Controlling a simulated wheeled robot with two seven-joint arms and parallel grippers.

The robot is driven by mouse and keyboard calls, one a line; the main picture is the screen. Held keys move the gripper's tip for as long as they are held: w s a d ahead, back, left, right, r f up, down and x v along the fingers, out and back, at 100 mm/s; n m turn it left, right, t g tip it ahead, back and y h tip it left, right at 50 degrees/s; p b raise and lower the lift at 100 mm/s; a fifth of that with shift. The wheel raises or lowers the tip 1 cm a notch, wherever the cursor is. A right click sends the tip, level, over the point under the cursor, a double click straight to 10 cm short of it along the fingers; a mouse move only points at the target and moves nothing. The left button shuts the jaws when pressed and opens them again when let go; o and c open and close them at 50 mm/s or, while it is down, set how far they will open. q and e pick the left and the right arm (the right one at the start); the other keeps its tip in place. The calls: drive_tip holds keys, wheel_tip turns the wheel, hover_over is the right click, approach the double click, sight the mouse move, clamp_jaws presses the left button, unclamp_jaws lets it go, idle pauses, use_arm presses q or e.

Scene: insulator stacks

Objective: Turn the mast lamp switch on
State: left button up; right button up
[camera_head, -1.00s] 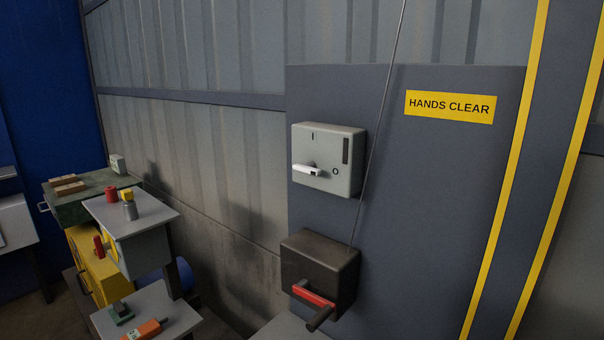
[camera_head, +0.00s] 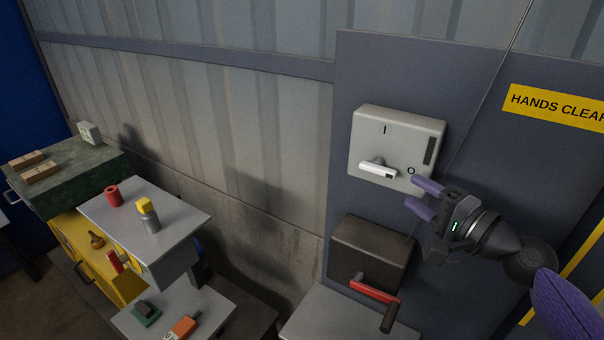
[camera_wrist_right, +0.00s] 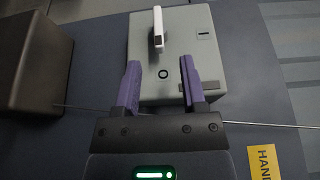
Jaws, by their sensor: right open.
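The lamp switch is a pale grey-green box (camera_head: 399,140) on the dark wall panel, marked I at the top and O at the right. Its white lever (camera_head: 378,169) points right, toward the O. In the right wrist view the box (camera_wrist_right: 185,62) lies ahead, and the lever (camera_wrist_right: 158,30) is beyond the fingertips. My right gripper (camera_head: 424,197) is open, its purple fingers just below and right of the box, apart from the lever. In the right wrist view nothing is between the fingers (camera_wrist_right: 160,80). My left gripper is not in view.
A dark box (camera_head: 371,251) with a red crank handle (camera_head: 374,291) sits below the switch. A thin cable (camera_head: 487,83) runs diagonally by the switch. A yellow HANDS CLEAR sign (camera_head: 556,106) is at right. Grey stands (camera_head: 180,222) with small parts are at left.

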sight(388, 176)
drive_tip(key=p+x, duration=0.1)
drive_tip(key=x, duration=0.8)
drive_tip(key=shift+w+f, duration=0.1)
drive_tip(key=shift+w, duration=0.2)
drive_tip(key=shift+d, duration=0.1)
clamp_jaws()
